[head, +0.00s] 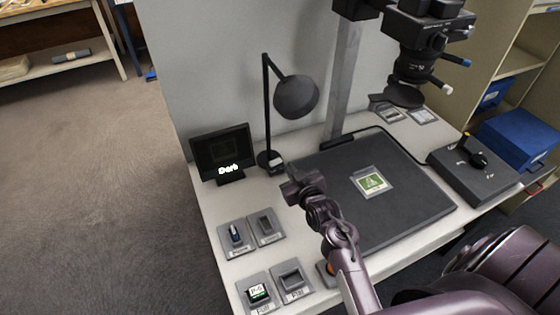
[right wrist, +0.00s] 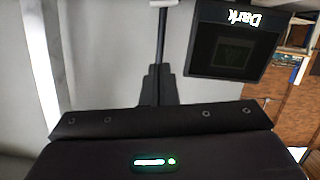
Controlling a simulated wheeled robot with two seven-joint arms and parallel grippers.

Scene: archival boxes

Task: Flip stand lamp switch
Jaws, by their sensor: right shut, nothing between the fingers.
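The black stand lamp (head: 296,97) stands on the white table, with a thin upright pole and a round shade bent to the right. Its small dark base (head: 264,160) is beside the screen. My right gripper (head: 287,174) is shut and empty, close to the right front of the base; I cannot tell whether it touches. In the right wrist view, which is upside down, the shut fingers (right wrist: 158,84) point at the lamp's pole (right wrist: 162,42). The lamp's switch is too small or hidden to make out. My left gripper is not in view.
A small black screen (head: 222,152) reading "Dark" stands left of the lamp; it also shows in the right wrist view (right wrist: 232,42). A black copy board (head: 405,205) with a green picture lies right of my gripper, below a column-mounted camera (head: 410,50). Several grey trays (head: 268,228) sit in front.

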